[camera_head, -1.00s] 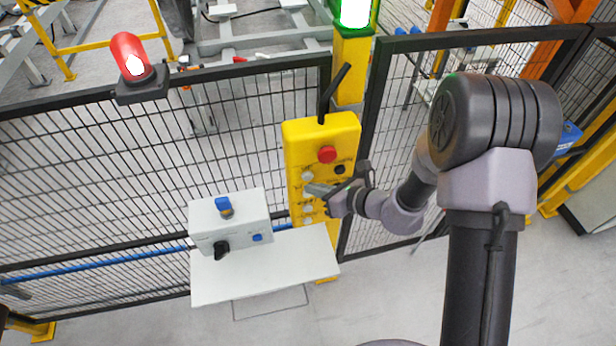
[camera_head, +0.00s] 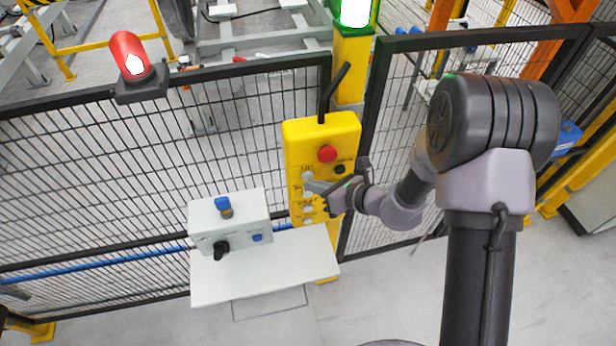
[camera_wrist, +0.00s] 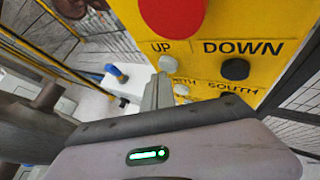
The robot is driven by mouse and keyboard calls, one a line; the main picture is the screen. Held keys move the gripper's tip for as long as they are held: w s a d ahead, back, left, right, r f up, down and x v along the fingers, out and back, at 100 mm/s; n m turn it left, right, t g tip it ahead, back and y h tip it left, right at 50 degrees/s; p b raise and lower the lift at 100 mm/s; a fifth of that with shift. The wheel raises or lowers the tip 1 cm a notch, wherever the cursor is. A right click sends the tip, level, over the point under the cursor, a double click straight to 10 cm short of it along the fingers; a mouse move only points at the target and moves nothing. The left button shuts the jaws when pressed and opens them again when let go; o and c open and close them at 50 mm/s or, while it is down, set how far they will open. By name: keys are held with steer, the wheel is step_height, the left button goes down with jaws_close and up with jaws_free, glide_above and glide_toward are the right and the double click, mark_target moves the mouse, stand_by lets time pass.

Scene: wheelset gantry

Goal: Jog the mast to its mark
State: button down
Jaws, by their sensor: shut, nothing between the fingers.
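The yellow pendant (camera_head: 325,135) hangs at the fence post, with a red mushroom button (camera_head: 327,154) near its top. In the wrist view, a pale button (camera_wrist: 168,63) sits under the label UP and a black button (camera_wrist: 235,69) under DOWN. Lower labels read SOUTH and, partly hidden, what looks like NORTH, with another pale button (camera_wrist: 181,89) there. My gripper (camera_head: 311,187) is shut and empty, its fingers pointing at the left button column just below the UP button. I cannot tell whether the tips touch anything. I cannot identify the mast or its mark.
A grey control box (camera_head: 230,222) with blue and black knobs stands on a white shelf (camera_head: 265,275) left of the pendant. Black mesh fence (camera_head: 150,150) runs behind. A green beacon (camera_head: 354,12) and a red lamp (camera_head: 131,55) are lit.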

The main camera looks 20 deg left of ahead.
steer(key=shift+w+a, duration=0.2)
steer(key=shift+w, duration=0.2)
stand_by(1.4)
steer(key=shift+s, duration=0.1)
stand_by(1.8)
steer(key=shift+s+d+b, duration=0.45)
steer(key=shift+s, duration=0.2)
steer(key=shift+s+d+b, duration=0.3)
steer(key=shift+s+d, duration=0.15)
steer(key=shift+s, duration=0.25)
steer(key=shift+s+d+b, duration=0.25)
steer(key=shift+s+d, duration=0.15)
steer(key=shift+s, duration=0.35)
steer(key=shift+s+d+b, duration=0.3)
steer(key=shift+s+d, duration=0.15)
steer(key=shift+s, duration=0.25)
stand_by(1.5)
